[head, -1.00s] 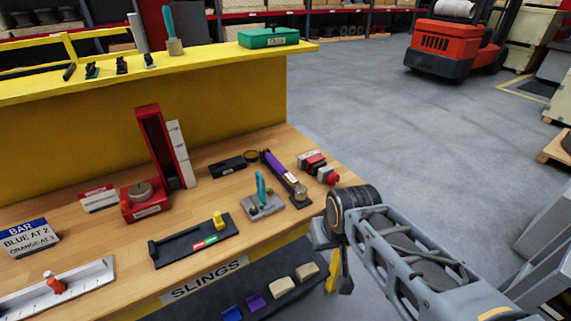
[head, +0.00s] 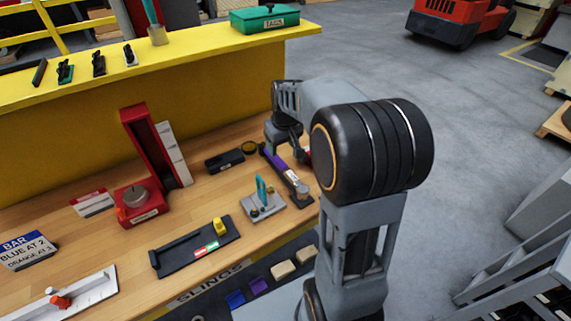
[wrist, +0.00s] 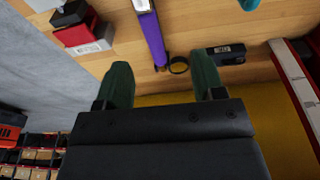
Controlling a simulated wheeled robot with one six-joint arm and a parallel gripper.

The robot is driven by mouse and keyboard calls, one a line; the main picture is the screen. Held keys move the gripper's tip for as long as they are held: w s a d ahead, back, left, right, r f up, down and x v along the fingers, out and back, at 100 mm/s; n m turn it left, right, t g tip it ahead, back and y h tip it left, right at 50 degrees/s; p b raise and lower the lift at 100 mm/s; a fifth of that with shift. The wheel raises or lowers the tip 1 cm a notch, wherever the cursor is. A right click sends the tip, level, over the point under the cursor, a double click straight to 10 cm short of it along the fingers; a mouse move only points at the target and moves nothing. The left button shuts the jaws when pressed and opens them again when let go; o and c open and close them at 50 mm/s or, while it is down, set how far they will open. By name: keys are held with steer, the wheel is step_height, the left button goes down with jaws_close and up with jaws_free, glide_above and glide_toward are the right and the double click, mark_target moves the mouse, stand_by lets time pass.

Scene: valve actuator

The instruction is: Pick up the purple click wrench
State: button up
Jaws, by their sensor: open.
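The purple click wrench lies on the wooden bench; its purple handle (head: 274,159) shows in the head view, with a grey and silver end nearer the bench front. In the wrist view its purple handle (wrist: 152,38) runs from the top edge down to its tip near a dark ring. My gripper (wrist: 161,72) has two dark green fingers, spread apart with nothing between them. The wrench handle lies in line with the gap, beyond the fingertips, and looks apart from them. In the head view my gripper is over the back of the bench, its fingers hard to make out.
A black box (head: 225,160) and dark ring (head: 249,147) lie left of the wrench. A stand with a teal shackle (head: 262,190) is close in front. Red and grey blocks (wrist: 84,32) are beside it, mostly hidden by my arm in the head view. A yellow wall (head: 200,95) stands behind.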

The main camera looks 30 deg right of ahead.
mark_target(282, 164)
steer(key=w+f, duration=0.1)
steer(key=f, duration=0.1)
steer(key=w+d+f+p, duration=0.1)
steer(key=f, duration=0.2)
steer(key=w+d+f, duration=0.1)
steer(key=w+f, duration=0.1)
steer(key=f, duration=0.1)
steer(key=shift+d+f+p, duration=0.2)
steer(key=shift+f+p, duration=0.05)
steer(key=shift+p, duration=0.05)
steer(key=shift+w+a+f+p, duration=0.15)
steer(key=shift+f+p, duration=0.3)
steer(key=shift+f, duration=1.1)
steer(key=shift+w+a+f+p, duration=0.1)
steer(key=shift+w+f+p, duration=0.25)
steer(key=shift+f, duration=1.15)
steer(key=shift+s, duration=0.15)
steer(key=shift+c, duration=0.4)
jaws_close()
